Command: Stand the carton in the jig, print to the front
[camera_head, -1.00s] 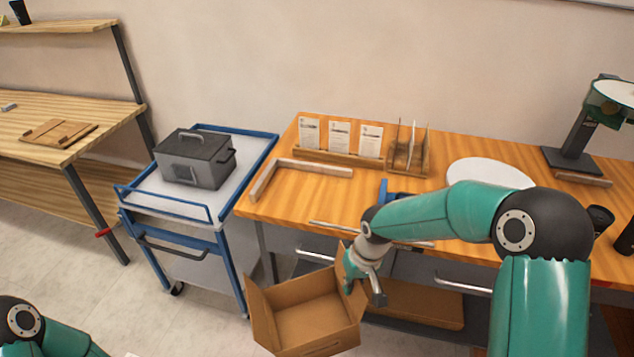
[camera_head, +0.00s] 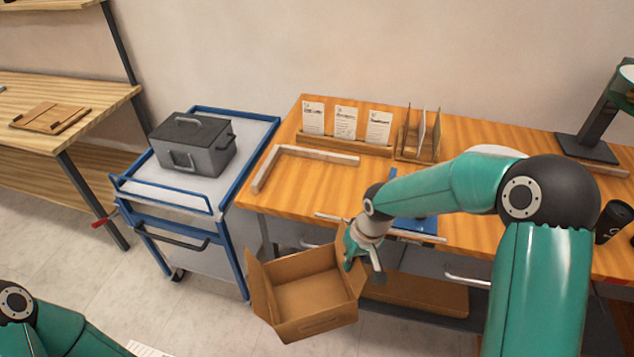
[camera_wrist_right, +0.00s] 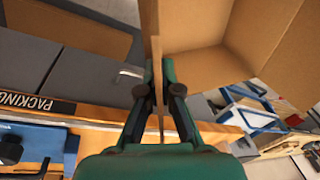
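The open brown carton (camera_head: 308,291) hangs in front of the bench, above the floor, with its opening facing up and slightly tilted. My right gripper (camera_head: 362,262) is at its right wall. In the right wrist view the gripper (camera_wrist_right: 159,92) is shut on that carton wall (camera_wrist_right: 153,40), one finger on each side. I cannot make out any print on the carton. An L-shaped wooden fence (camera_head: 310,153), likely the jig, lies empty on the bench's left part, behind the carton. My left arm shows at bottom left; its gripper is out of view.
The wooden bench (camera_head: 275,200) carries a card rack (camera_head: 345,143), an upright divider (camera_head: 418,145) and a dark stand (camera_head: 590,140). A blue trolley (camera_head: 145,185) with a grey box (camera_head: 193,145) stands left. The bench's front edge lies between carton and fence.

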